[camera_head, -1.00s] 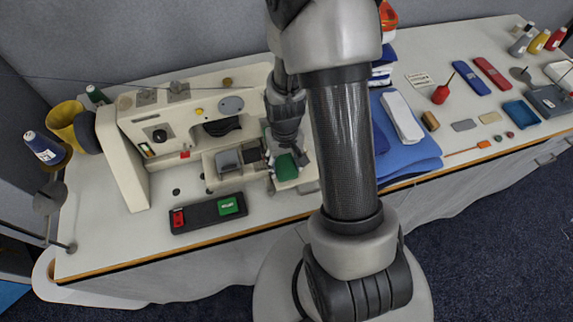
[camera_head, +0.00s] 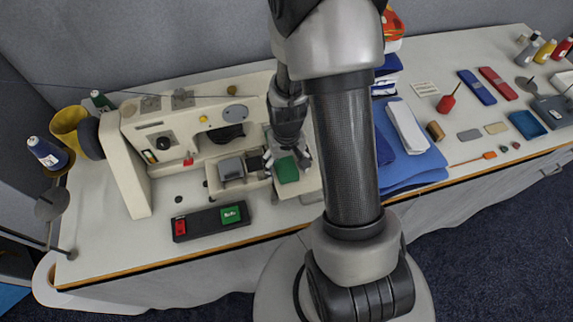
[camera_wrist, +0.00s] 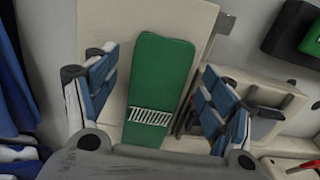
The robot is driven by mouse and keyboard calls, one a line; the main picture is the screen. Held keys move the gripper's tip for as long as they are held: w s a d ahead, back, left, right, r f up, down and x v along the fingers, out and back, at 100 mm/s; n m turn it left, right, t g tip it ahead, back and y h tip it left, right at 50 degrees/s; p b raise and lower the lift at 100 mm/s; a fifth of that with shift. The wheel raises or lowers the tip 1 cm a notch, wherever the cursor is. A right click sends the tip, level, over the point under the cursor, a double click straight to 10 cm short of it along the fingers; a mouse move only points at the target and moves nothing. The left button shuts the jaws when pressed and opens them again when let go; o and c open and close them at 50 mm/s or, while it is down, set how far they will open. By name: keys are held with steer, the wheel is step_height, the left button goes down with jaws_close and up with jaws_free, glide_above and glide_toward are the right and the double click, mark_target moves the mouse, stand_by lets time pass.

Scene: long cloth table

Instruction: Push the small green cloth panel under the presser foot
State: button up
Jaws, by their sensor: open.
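The small green cloth panel (camera_head: 287,170) lies on the pale plate (camera_head: 308,184) at the right end of the cream sewing machine (camera_head: 165,123). In the wrist view the panel (camera_wrist: 162,70) is a long green piece with a white slotted patch near its lower end. My gripper (camera_head: 287,160) is open, pointing down over the panel. In the wrist view its blue-padded fingers (camera_wrist: 158,85) stand on either side of the panel, with gaps between. I cannot make out the presser foot; my arm covers part of that area.
A black switch box (camera_head: 209,221) with red and green buttons sits in front of the machine. A grey block (camera_head: 231,168) stands just left of the panel. Folded blue cloth (camera_head: 410,160) lies to the right. Bare table shows left of the switch box.

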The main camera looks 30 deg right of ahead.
steer(key=shift+r, duration=0.1)
step_height(320, 180, up, 12)
stand_by(0.6)
stand_by(0.4)
